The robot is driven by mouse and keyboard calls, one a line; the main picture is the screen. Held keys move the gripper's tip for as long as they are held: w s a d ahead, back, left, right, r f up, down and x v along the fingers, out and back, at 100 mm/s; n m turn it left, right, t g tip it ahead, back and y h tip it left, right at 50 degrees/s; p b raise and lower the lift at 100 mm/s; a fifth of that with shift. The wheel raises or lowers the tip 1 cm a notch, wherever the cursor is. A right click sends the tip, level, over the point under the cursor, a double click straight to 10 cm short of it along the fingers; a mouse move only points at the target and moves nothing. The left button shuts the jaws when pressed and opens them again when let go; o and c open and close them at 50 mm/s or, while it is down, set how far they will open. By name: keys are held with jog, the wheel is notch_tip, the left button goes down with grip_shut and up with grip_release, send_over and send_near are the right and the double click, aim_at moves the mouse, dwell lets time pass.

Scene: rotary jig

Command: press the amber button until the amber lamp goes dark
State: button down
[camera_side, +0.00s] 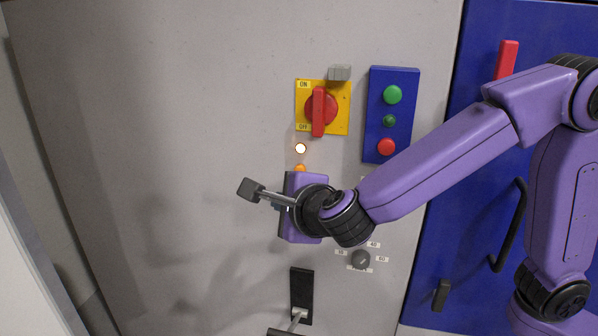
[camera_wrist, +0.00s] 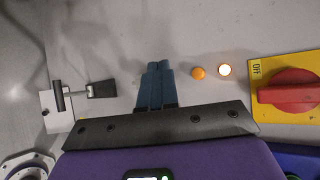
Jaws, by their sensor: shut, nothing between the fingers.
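The amber button (camera_side: 300,168) is a small orange dome on the grey panel, partly covered by my gripper in the side view. It shows whole in the wrist view (camera_wrist: 198,73). The amber lamp (camera_side: 300,148) glows bright white with a warm rim just above it; it is also lit in the wrist view (camera_wrist: 225,70). My gripper (camera_wrist: 157,66) is shut and empty, its blue-grey fingers together. The fingertips appear left of the button in the wrist view, apart from it. In the side view the fingers (camera_side: 279,207) are mostly hidden, below the button.
A red rotary switch (camera_side: 321,107) on a yellow plate is above the lamp. A blue box (camera_side: 391,72) with green and red buttons is to its right. A grey knob (camera_side: 361,259) and a lever on a black plate (camera_side: 301,284) are below. Bare panel lies left.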

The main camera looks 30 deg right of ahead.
jog(key=w+d, duration=0.5)
jog(key=shift+w+d, duration=0.3)
jog(key=shift+d, duration=0.05)
jog(key=shift+w, duration=0.1)
dwell(2.0)
jog(key=shift+w+d, duration=0.2)
jog(key=shift+d, duration=0.05)
jog(key=shift+w+d, duration=0.35)
dwell(1.1)
jog(key=shift+s, duration=0.1)
jog(key=shift+s+a, duration=0.55)
jog(key=shift+a, duration=0.1)
jog(key=shift+s+a, duration=1.75)
jog(key=shift+s, duration=0.05)
